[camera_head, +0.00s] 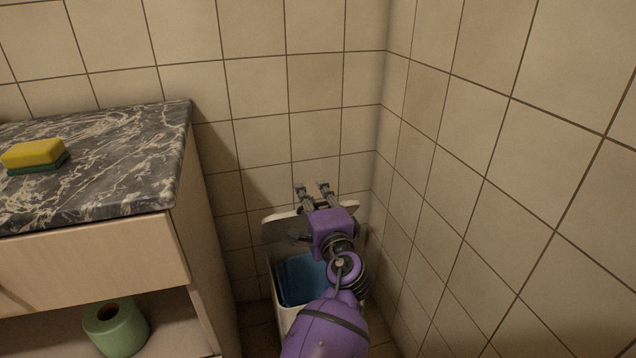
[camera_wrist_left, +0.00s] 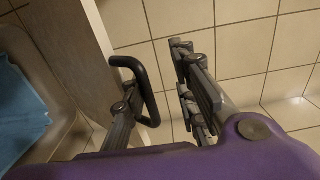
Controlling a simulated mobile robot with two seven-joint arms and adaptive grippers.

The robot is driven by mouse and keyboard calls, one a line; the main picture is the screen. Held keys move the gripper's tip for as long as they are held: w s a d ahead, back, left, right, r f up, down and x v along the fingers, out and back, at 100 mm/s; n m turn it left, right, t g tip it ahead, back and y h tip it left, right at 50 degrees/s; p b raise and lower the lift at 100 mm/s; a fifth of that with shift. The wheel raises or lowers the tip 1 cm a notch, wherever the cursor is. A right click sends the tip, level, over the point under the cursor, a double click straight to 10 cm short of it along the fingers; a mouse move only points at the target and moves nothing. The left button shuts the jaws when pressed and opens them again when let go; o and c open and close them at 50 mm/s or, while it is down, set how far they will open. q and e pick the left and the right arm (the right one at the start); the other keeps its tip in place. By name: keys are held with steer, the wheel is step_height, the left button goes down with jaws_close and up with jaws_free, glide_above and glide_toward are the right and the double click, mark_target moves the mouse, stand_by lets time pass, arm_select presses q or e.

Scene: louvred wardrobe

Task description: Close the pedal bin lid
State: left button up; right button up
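The white pedal bin (camera_head: 283,313) stands on the floor between the cabinet and the right wall, with a blue liner (camera_head: 300,279) inside. Its pale lid (camera_head: 281,230) is open, standing raised at the back near the tiled wall. My purple left gripper (camera_head: 313,188) reaches over the bin and hides much of the lid. Its two fingers are apart and empty, with the tips past the lid's top edge toward the wall. The left wrist view shows the spread fingers (camera_wrist_left: 155,75), with the bin and liner (camera_wrist_left: 20,110) at left. Contact with the lid cannot be told. My right gripper is out of view.
A cabinet (camera_head: 205,235) with a dark marble top (camera_head: 110,150) stands close on the left. A yellow and green sponge (camera_head: 35,155) lies on top, and a green roll (camera_head: 115,327) sits on its open shelf. The tiled right wall (camera_head: 480,200) is close to the bin.

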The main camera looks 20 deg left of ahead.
arm_select(q)
steer(key=shift+w+a+r, duration=0.3)
steer(key=shift+w+a, duration=0.05)
steer(key=shift+w, duration=0.1)
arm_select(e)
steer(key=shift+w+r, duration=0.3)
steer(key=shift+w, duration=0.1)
